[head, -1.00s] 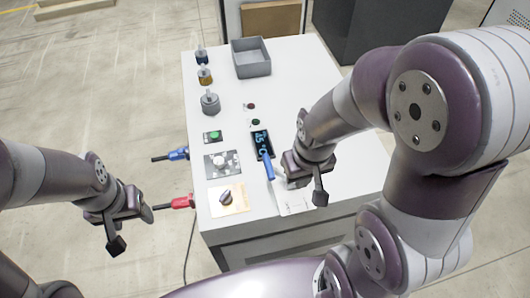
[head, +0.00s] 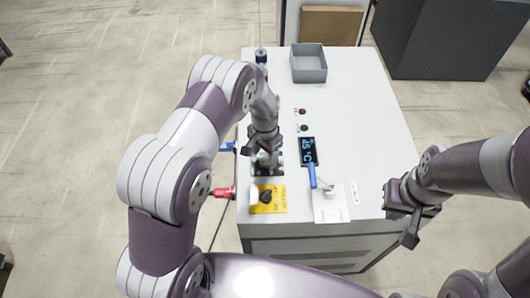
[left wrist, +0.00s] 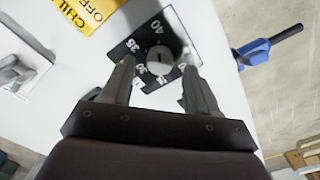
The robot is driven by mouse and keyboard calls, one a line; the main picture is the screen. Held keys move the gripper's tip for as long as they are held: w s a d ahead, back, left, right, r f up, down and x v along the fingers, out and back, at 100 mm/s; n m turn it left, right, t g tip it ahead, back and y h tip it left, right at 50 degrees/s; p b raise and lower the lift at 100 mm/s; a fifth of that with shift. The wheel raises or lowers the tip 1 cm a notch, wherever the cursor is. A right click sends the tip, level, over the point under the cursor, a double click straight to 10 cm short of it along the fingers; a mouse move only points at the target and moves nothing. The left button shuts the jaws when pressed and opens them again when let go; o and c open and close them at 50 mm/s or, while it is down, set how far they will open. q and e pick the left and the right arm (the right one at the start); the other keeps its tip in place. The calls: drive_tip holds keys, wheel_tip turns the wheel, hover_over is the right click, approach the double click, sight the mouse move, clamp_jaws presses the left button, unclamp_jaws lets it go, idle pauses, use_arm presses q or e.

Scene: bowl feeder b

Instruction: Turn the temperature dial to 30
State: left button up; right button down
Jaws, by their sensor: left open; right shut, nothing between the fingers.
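The temperature dial (left wrist: 160,57) is a round grey knob with a dark line on its face, on a black plate (left wrist: 140,36) with white numbers including 40, 35 and 30. Which number the line marks is unclear. In the head view the plate (head: 268,172) is partly hidden by my left gripper (head: 265,148). In the left wrist view my left gripper (left wrist: 159,70) is open, with one finger on each side of the knob; contact cannot be told. A dark display (head: 308,151) shows blue digits and °C. My right gripper (head: 410,207) is shut and empty, beside the table's right edge.
A yellow plate (head: 278,207) with a dark knob sits nearer than the dial. Red (head: 222,192) and blue (head: 229,146) connectors stick out left. A grey bin (head: 309,63) stands at the back.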

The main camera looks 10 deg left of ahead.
sight(265, 162)
use_arm(q)
drive_tip(key=shift+f, duration=1.15)
drive_tip(key=c, duration=1)
drive_tip(key=shift+c, duration=0.2)
